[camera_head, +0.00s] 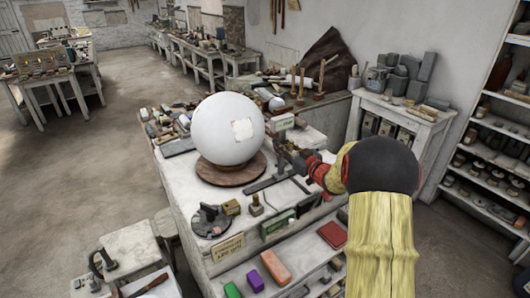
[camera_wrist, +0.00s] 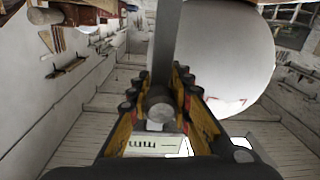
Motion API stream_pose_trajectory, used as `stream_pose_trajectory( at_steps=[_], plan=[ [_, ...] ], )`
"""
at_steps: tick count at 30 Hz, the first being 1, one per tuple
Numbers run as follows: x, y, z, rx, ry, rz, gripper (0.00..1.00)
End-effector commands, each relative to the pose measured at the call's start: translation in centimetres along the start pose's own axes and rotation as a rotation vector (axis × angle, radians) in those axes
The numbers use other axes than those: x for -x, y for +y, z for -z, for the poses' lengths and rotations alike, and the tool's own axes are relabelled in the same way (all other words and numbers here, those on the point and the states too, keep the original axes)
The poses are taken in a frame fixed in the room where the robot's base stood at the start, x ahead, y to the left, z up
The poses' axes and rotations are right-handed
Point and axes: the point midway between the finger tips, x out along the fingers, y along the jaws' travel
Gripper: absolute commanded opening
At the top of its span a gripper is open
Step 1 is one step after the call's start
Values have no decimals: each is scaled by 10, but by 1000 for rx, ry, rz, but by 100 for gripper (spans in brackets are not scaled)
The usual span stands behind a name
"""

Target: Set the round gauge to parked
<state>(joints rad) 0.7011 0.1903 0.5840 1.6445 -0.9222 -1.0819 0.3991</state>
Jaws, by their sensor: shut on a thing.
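A large white plaster sphere (camera_head: 228,130) sits on a round brown base (camera_head: 231,170) on the white workbench. My gripper (camera_head: 283,153) is just right of the sphere, at bench level. In the wrist view my gripper (camera_wrist: 159,92) is shut on a grey metal bar (camera_wrist: 166,42) with a round, knob-like end between the fingers. The sphere also shows right of the bar in the wrist view (camera_wrist: 228,55). A dark flat foot (camera_head: 275,184) lies on the bench below my gripper. I cannot tell for sure that the bar belongs to the round gauge; its markings are hidden.
A dark round plate with a black tool (camera_head: 209,221) and small blocks (camera_head: 231,207) stand at the bench's front left. A lettered card (camera_head: 228,248) is on the front edge. Small tools crowd the bench behind the sphere. A shelf unit (camera_head: 490,130) stands at right.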

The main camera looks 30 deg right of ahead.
Motion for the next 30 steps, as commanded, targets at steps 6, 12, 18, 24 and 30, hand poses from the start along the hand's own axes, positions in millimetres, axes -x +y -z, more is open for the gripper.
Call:
stream_pose_trajectory(
  at_steps=[6, 12, 18, 24, 30],
  plan=[
    [3, 48, -9, 1, -3, -1, 0],
    [3, 69, -12, 1, -2, 1, 0],
    [3, 74, -12, 1, -2, 2, 0],
    [4, 74, -12, 1, -2, 0, 0],
    [4, 74, -12, 1, -1, -1, 29]
  ],
)
